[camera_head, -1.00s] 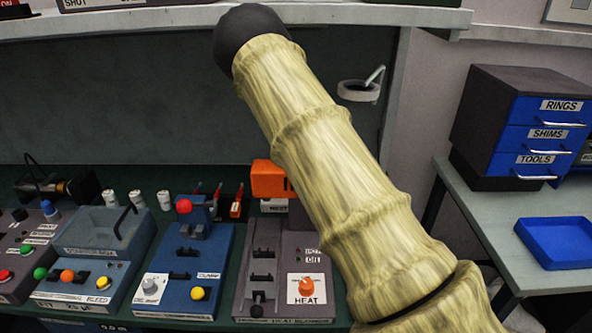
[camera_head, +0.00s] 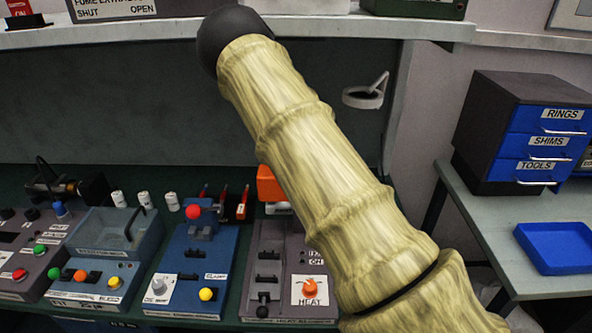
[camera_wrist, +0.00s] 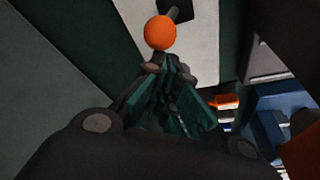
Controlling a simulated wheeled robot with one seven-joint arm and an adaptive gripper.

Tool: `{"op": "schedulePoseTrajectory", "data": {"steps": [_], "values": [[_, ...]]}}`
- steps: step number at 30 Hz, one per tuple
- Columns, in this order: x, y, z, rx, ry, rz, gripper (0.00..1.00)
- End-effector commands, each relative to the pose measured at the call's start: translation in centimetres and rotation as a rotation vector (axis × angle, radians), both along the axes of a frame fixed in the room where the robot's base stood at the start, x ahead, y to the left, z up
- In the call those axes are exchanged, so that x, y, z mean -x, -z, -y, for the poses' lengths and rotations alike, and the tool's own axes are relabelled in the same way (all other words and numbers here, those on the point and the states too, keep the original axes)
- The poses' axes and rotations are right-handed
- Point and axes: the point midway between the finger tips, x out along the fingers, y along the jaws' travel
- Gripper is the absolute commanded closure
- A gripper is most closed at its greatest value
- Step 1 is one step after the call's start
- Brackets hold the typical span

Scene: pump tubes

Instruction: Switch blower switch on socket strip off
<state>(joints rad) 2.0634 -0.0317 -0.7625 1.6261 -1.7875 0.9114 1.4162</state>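In the wrist view an orange ball knob (camera_wrist: 161,32) stands out in front of a pale plate (camera_wrist: 200,45) with a dark part behind it. I cannot tell whether this is the blower switch. My gripper (camera_wrist: 168,68) appears shut and empty, its fingertips just below the knob in the picture; whether they touch it is unclear. In the head view the heat blower box (camera_head: 286,250) stands on the bench, with black switches and an orange heat knob (camera_head: 310,287). No socket strip can be made out there. My arm hides the middle, and my gripper does not show.
Left of the blower box are a blue clamp box (camera_head: 190,262) with a red ball lever and a grey-blue box (camera_head: 112,235) with coloured buttons. A shelf (camera_head: 330,28) runs above. A drawer cabinet (camera_head: 520,130) and blue tray (camera_head: 556,247) stand at right.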

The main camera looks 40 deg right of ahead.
Motion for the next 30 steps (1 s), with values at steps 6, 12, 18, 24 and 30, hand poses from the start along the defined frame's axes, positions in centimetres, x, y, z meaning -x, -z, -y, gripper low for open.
{"op": "schedulePoseTrajectory", "data": {"steps": [6, 12, 18, 24, 30], "values": [[1.7, -0.6, 0.0, -0.001, 0.01, -0.008, 1.0], [2.7, -0.5, -0.7, -0.001, 0.011, -0.007, 1.0], [3.2, -0.4, -1.4, -0.001, 0.008, -0.005, 1.0], [3.5, -0.2, -1.7, 0.0, 0.007, -0.003, 1.0], [3.7, -0.1, -1.8, -0.001, 0.008, -0.003, 1.0]]}}
